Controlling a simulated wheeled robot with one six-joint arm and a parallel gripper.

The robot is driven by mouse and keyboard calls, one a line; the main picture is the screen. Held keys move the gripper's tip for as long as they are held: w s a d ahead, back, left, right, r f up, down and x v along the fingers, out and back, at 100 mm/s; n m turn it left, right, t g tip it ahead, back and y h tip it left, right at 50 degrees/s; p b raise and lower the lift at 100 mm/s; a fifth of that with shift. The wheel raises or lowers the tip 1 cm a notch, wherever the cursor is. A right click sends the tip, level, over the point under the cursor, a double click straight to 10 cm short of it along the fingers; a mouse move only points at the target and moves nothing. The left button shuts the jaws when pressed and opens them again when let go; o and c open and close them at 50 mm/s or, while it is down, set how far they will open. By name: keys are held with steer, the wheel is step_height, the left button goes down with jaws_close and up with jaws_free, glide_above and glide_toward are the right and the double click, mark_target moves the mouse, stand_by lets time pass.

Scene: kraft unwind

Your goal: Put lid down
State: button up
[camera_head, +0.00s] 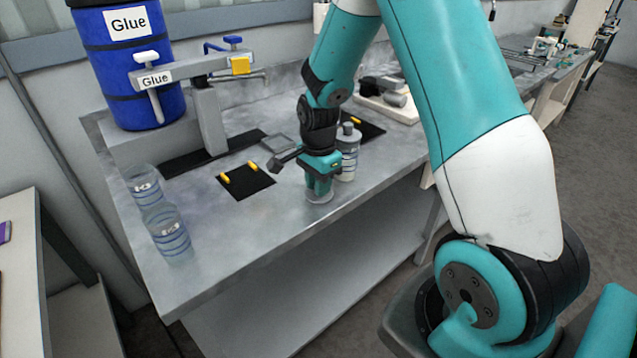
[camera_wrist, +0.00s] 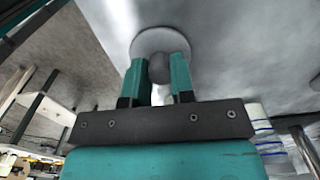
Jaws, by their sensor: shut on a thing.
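The lid (camera_head: 320,197) is a grey disc with a knob, at the metal table's surface near its front edge. In the wrist view the lid (camera_wrist: 148,40) shows as a pale round disc beyond the fingers. My gripper (camera_head: 319,184) points down and is shut on the lid's knob, which shows between the two teal fingers (camera_wrist: 160,75) in the wrist view. The lid looks to be at or very close to the tabletop; I cannot tell if it touches.
The grey metal table (camera_head: 240,240) has clear room left of my gripper. Two clear jars (camera_head: 170,232) stand at its left end. A black mat (camera_head: 246,184) with yellow pegs lies behind. A blue Glue barrel (camera_head: 125,70) and dispenser (camera_head: 208,115) stand at the back left.

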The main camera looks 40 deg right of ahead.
steer(key=shift+f, duration=0.25)
steer(key=o, duration=0.9)
steer(key=shift+r, duration=0.55)
step_height(320, 180, up, 11)
steer(key=b, duration=0.1)
steer(key=s+a+r+n+y, duration=0.2)
steer(key=s+a+r+n, duration=0.1)
steer(key=s+a+n, duration=0.8)
steer(key=s+a+r+n+y, duration=0.2)
steer(key=s+a+r+n, duration=0.1)
steer(key=s+a+n, duration=0.8)
steer(key=n, duration=0.2)
steer(key=shift+s+a+r+n, duration=0.15)
steer(key=shift+a+r+n, duration=0.1)
steer(key=shift+r+n, duration=0.15)
